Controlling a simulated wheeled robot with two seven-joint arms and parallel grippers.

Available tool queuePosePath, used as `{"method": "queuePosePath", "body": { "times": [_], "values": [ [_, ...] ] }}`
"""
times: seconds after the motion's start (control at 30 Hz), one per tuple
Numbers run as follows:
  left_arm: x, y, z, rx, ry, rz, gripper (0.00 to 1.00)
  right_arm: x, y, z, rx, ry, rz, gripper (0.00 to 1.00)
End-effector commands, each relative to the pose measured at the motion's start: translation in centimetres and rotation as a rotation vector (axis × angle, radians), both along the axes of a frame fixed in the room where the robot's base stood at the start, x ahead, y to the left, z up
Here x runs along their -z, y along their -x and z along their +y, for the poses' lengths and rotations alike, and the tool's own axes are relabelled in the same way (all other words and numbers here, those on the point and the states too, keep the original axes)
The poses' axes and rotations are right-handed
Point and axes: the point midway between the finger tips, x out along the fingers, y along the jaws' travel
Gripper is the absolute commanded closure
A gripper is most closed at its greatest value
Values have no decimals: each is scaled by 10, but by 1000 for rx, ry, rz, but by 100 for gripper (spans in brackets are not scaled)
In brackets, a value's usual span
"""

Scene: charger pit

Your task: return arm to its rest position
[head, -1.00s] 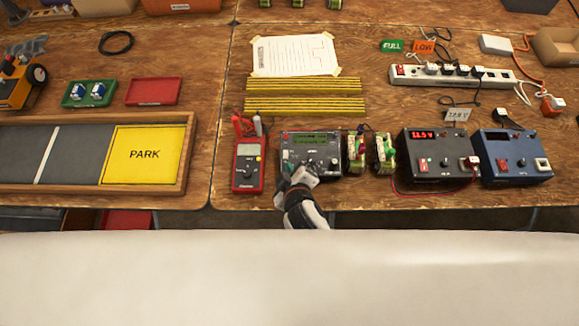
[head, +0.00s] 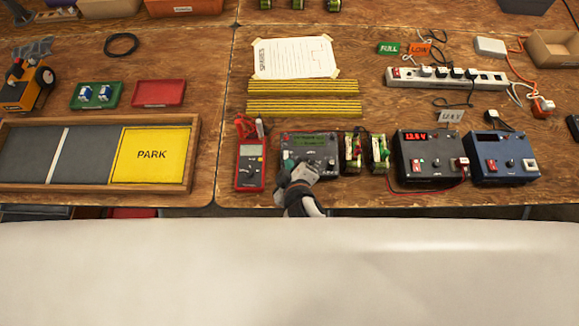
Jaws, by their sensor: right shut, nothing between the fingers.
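My right gripper (head: 298,172) is over the front edge of the dark grey charger box (head: 325,142) with a green display. It is shut, with nothing seen in it, and hides the lower left part of the box's front panel. I cannot tell whether it touches the panel. My right arm behind it runs down to the table's front edge, where a large pale surface hides the rest. My left gripper is not in view.
A red multimeter (head: 250,165) stands close left of my gripper. Green battery packs (head: 379,153), a black power unit (head: 430,158) and a blue one (head: 504,158) stand to the right. Yellow-black strips (head: 304,88) and a taped paper sheet (head: 294,57) lie behind.

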Motion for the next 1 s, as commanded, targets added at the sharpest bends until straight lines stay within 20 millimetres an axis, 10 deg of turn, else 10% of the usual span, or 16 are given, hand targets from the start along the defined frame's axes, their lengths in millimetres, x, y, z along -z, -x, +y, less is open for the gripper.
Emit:
{"method": "queuePosePath", "body": {
  "times": [0.57, 1.0],
  "values": [
    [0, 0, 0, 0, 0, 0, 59, 0, 0, -4, 10, -3, 6, 100],
    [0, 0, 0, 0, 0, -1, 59, -28, 67, -159, 523, -237, 414, 100]
  ]
}}
